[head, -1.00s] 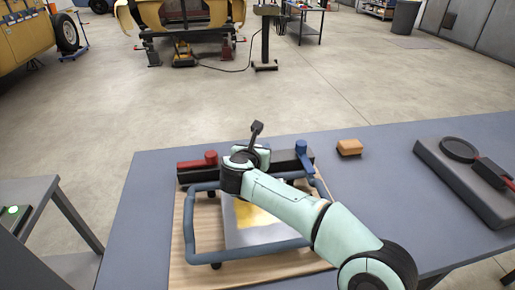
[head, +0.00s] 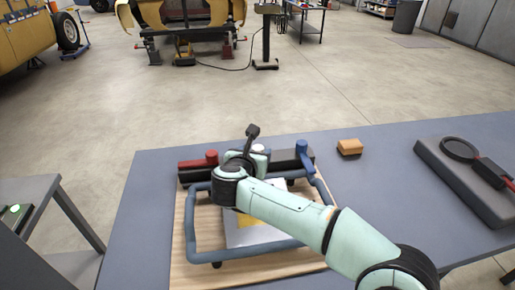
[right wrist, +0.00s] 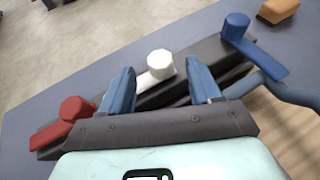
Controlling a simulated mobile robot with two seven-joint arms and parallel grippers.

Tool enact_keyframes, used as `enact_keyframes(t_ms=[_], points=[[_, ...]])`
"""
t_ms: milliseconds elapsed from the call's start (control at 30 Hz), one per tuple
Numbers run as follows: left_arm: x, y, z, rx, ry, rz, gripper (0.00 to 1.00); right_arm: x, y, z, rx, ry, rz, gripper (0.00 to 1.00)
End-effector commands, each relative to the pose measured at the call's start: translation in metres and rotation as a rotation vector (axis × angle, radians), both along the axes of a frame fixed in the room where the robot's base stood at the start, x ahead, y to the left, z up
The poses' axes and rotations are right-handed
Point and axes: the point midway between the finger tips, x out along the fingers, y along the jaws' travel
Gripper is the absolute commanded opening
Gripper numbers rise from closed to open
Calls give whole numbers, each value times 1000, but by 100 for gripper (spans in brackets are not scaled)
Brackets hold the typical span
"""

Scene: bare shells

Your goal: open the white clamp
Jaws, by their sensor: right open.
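The white clamp (right wrist: 160,65) is a lever with a round knob on a dark bar, between a red clamp (right wrist: 75,108) and a blue clamp (right wrist: 238,28). In the head view only a bit of the white clamp (head: 258,148) shows behind my right wrist. My right gripper (right wrist: 160,76) is open, its blue fingers on either side of the white clamp's lever, with the knob just beyond them. Whether a finger touches it I cannot tell. In the head view my right arm hides the fingers. My left gripper is not in view.
A blue tubular frame (head: 190,232) surrounds a metal plate (head: 238,238) on a wooden board (head: 178,272). An orange block (head: 349,147) and a dark grey device (head: 455,185) lie to the right on the table (head: 145,205). The table's left part is clear.

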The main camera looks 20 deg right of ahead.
Motion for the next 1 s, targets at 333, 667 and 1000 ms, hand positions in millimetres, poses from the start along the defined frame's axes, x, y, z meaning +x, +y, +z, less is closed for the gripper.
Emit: enact_keyframes(t_ms=[333,667,1000], points=[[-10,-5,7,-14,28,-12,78,-53,34,28,1,-3,2,63],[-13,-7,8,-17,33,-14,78,-64,40,31,0,-1,0,63],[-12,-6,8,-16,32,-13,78,-64,40,31,1,-2,1,63]])
